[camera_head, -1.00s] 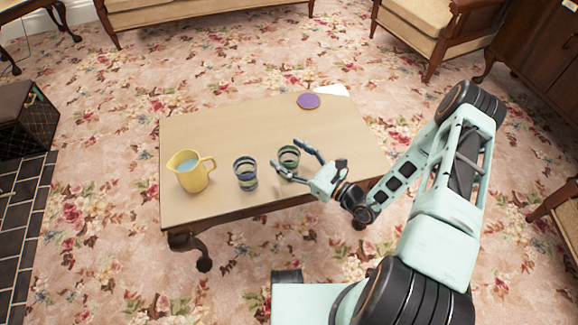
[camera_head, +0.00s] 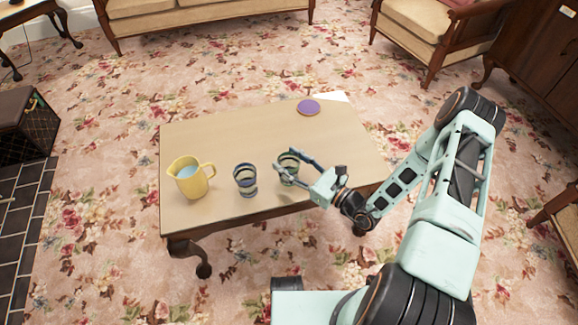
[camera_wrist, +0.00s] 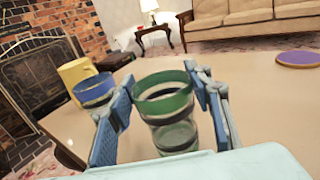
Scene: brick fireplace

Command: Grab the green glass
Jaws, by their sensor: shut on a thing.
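The green glass (camera_head: 288,167) is banded and stands upright on the wooden table (camera_head: 230,130). In the wrist view the green glass (camera_wrist: 165,105) sits between the two blue finger pads. My gripper (camera_head: 289,166) is shut on it, with one finger on each side. In the wrist view my gripper (camera_wrist: 160,110) hides the lower part of the glass. A similar blue-banded glass (camera_head: 245,179) stands on the table to its left, apart from it. It also shows in the wrist view (camera_wrist: 94,90).
A yellow pitcher (camera_head: 190,178) stands at the left of the table. A purple round disc (camera_head: 308,107) and a white sheet (camera_head: 331,97) lie at the far edge. The table's middle and far left are clear. A sofa and an armchair (camera_head: 410,30) stand beyond.

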